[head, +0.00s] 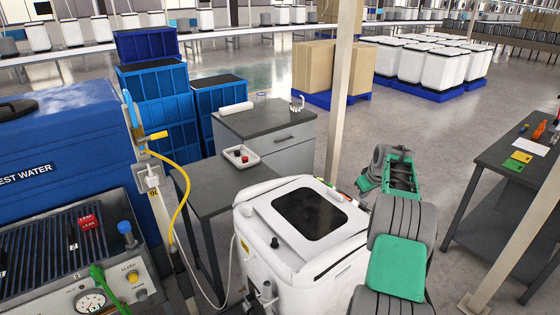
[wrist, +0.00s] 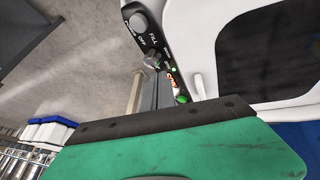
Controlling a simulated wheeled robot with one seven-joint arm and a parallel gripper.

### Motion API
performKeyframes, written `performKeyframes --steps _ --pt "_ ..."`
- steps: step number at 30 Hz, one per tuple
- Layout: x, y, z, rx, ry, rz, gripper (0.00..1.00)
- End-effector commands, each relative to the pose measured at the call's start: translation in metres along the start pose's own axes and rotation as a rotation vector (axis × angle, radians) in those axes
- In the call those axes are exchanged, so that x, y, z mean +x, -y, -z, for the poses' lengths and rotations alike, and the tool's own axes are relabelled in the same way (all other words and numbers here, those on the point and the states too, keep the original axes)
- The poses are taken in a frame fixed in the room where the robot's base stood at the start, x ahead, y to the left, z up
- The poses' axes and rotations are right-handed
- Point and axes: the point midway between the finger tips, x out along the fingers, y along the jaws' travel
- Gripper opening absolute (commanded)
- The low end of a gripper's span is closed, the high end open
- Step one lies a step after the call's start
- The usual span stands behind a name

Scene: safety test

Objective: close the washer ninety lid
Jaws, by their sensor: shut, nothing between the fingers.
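The white washer (head: 262,262) stands in front of me in the head view. Its white lid with a dark window (head: 310,208) lies flat or nearly flat on top; I cannot tell whether a small gap remains at its edge. The lid's dark window also shows in the wrist view (wrist: 270,50), at the upper right. A black control panel (wrist: 155,38) with knobs, a FILL label and green lights runs beside it. My gripper (wrist: 165,82) is shut and empty, its fingers close to the panel; contact is unclear. In the head view my arm hides its fingertips.
A grey table (head: 205,185) and a grey cabinet (head: 270,122) stand behind and left of the washer. A beige post (head: 342,95) rises behind it. A blue water tank (head: 70,140) and gauge bench are at left. A dark workbench (head: 510,165) stands at right, with open floor before it.

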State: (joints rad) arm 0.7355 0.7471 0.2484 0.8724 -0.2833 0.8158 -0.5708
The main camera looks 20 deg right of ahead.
Motion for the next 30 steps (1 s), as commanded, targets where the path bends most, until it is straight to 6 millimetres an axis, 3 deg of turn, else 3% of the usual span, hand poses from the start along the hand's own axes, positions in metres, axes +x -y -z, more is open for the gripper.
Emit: performKeyframes --steps 7,13,14,19,30 --pt "-0.006 -0.001 0.004 -0.001 -0.001 0.0 0.0" --pt "-0.047 -0.005 0.027 -0.007 -0.004 0.0 0.0" --pt "-0.037 -0.015 0.019 -0.003 -0.002 0.001 0.0" --pt "-0.05 -0.054 0.016 -0.006 -0.001 0.0 0.0" --pt "-0.07 -0.091 0.018 -0.007 -0.002 0.003 0.0"
